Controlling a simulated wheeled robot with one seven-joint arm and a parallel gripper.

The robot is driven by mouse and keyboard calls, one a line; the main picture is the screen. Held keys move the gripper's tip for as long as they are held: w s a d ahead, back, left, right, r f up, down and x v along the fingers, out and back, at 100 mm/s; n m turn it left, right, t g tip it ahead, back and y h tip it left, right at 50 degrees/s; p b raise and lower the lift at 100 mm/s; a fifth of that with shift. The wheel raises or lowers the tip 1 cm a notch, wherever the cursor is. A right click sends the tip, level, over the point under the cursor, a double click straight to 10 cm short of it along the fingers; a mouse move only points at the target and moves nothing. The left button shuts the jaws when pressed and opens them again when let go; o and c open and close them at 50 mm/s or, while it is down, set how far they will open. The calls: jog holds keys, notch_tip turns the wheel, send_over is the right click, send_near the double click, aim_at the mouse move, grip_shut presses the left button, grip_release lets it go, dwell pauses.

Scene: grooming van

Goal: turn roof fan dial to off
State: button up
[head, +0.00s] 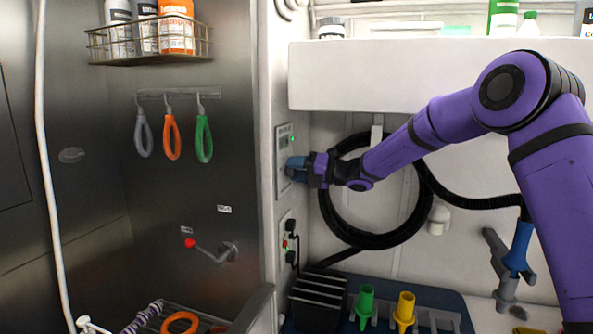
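A narrow grey control panel (284,142) with a small green light is mounted on the white wall edge in the middle of the head view. My purple arm reaches in from the right, and my gripper (294,170) is at the lower part of this panel. The dial itself is hidden or too small to make out behind the gripper. I cannot tell whether the fingers touch it or are closed on it.
A black coiled hose (327,205) hangs on the wall behind my arm. A white cabinet (350,75) overhangs above. An outlet with a black plug (289,240) is below the panel. A lever with a red knob (190,243) is on the steel wall at left.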

jog(key=shift+n, duration=0.3)
jog(key=n, duration=1.9)
jog(key=shift+s, duration=0.4)
jog(key=n, duration=0.3)
jog(key=shift+f+n, duration=0.1)
jog(key=shift+n, duration=0.2)
jog(key=n, duration=0.6)
jog(key=shift+s+a+f+n, duration=0.1)
jog(key=shift+f+n, duration=0.05)
jog(key=shift+n, duration=0.25)
jog(key=o, duration=0.9)
